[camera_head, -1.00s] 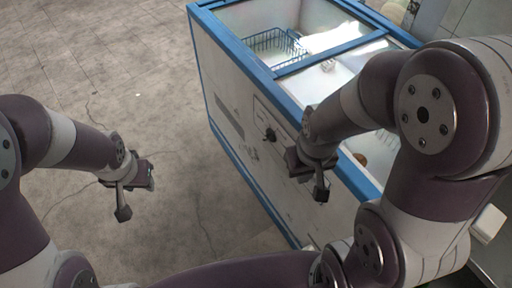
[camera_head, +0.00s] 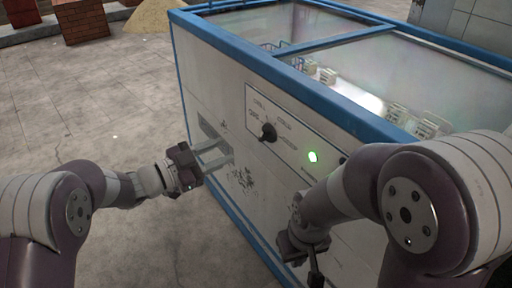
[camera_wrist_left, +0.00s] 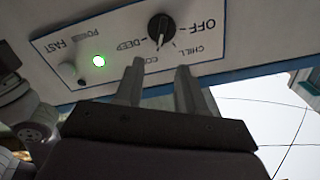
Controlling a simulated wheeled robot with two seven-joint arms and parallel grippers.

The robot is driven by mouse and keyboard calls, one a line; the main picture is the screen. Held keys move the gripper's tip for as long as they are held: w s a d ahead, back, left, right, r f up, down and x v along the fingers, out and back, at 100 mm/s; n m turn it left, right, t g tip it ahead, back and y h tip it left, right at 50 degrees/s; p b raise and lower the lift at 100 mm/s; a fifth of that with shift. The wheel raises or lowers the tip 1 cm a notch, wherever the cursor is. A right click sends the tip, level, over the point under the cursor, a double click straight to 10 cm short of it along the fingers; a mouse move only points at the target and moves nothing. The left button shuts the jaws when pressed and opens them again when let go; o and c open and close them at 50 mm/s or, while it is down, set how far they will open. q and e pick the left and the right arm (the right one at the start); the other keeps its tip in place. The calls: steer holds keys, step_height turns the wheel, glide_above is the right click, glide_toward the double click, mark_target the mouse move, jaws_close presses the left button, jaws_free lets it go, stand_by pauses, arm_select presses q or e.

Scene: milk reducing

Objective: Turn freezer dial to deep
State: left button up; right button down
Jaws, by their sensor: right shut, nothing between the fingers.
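The freezer dial (camera_head: 268,132) is a black knob on a white label panel on the freezer's front. In the left wrist view, the dial (camera_wrist_left: 161,28) appears upside down among OFF, CHILL, a partly hidden "CO…" label and DEEP. Its pale pointer mark faces down the picture, roughly towards the "CO…" label; the exact setting is hard to tell. My left gripper (camera_head: 218,153) is open and empty, left of and slightly below the dial in the head view. Its two fingers (camera_wrist_left: 158,90) point at the panel, apart from the dial. My right gripper (camera_head: 303,262) is shut and empty, low before the freezer.
The blue-edged freezer (camera_head: 185,75) has glass lids with several white items inside. A green light (camera_head: 312,157) glows right of the dial; it also shows in the wrist view (camera_wrist_left: 99,61). Paved floor (camera_head: 110,105) is open at left. A brick block (camera_head: 82,22) stands behind.

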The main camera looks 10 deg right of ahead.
mark_target(262, 135)
arm_select(q)
steer(key=b+x, duration=0.3)
steer(key=x, duration=0.7)
steer(key=shift+w+d+f, duration=0.1)
steer(key=shift+d+f, duration=0.1)
steer(key=shift+d, duration=0.05)
steer(key=shift+d+r, duration=0.1)
steer(key=shift+d, duration=0.05)
jaws_close()
